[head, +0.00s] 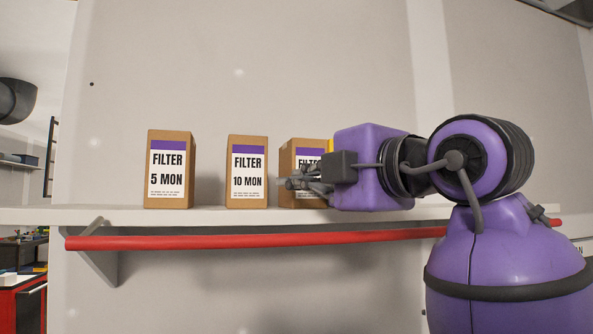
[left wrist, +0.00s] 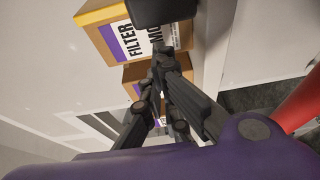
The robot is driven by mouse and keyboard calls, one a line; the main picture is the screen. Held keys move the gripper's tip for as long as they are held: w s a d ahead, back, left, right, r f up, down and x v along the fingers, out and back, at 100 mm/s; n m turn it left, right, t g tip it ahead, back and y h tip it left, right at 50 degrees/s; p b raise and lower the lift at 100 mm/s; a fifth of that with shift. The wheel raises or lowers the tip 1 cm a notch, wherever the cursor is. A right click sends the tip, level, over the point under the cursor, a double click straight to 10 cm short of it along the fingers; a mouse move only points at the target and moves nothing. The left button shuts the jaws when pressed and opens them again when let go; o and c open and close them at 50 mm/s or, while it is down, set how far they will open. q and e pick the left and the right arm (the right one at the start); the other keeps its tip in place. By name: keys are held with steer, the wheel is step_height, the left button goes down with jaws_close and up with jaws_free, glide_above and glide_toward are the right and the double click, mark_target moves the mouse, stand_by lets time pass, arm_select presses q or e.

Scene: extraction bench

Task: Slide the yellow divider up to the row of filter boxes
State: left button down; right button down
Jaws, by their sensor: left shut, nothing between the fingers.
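Three brown filter boxes stand in a row on the shelf in the head view: 5 MON (head: 170,170), 10 MON (head: 247,172) and a third (head: 300,150), partly covered by my gripper. Only a thin strip of the yellow divider (head: 331,146) shows, at the right side of the third box. A yellow edge (left wrist: 97,14) runs along the nearest box in the left wrist view. My left gripper (head: 291,184) is shut and empty, in front of the third box; its fingers also show in the left wrist view (left wrist: 158,84). My right gripper is out of view.
The white shelf (head: 110,215) carries the boxes, with gaps between them. A red rail (head: 250,240) runs along below its front edge. My arm covers the shelf to the right of the third box. A red cabinet (head: 20,310) is at the lower left.

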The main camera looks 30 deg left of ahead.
arm_select(q)
steer(key=shift+w+d, duration=0.5)
steer(key=shift+w, duration=0.05)
